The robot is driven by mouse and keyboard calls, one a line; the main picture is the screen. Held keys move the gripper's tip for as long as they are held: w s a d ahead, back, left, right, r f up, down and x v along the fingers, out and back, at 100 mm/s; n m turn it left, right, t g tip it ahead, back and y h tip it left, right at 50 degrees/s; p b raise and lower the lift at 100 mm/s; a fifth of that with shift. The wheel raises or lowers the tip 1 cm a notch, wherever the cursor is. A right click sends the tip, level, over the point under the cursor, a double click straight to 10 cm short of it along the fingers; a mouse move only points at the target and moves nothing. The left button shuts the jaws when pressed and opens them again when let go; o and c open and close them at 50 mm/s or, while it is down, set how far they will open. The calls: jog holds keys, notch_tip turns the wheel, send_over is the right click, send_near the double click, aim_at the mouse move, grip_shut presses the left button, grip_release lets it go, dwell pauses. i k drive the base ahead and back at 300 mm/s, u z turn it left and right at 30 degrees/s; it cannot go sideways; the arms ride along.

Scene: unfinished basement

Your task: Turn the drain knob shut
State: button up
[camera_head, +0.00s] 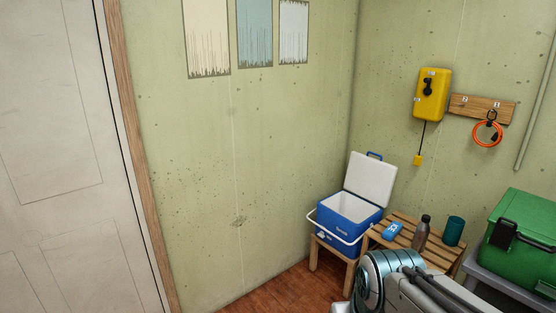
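A blue cooler (338,236) stands on a small wooden stand in the corner, with its white lid (371,180) raised open and a white bail handle hanging across its front. A small pale fitting (320,232) sits low on the cooler's left side. It may be the drain knob, but it is too small to tell its shape or whether it is turned open or shut. Part of my arm shows at the bottom, in front of the slatted table and right of the cooler. The fingers of my gripper are not in view.
A slatted wooden table (447,257) beside the cooler holds a blue item (392,230), a brown bottle (421,233) and a teal cup (454,231). A green case (522,238) stands at right. Bare floor (290,293) lies left of the cooler's stand.

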aim_at(345, 214)
jog(key=z, duration=0.15)
jog(key=i, duration=1.45)
jog(key=z, duration=0.75)
jog(key=i, duration=1.2)
jog(key=u, duration=1.05)
jog(key=i, duration=0.35)
jog(key=u, duration=0.3)
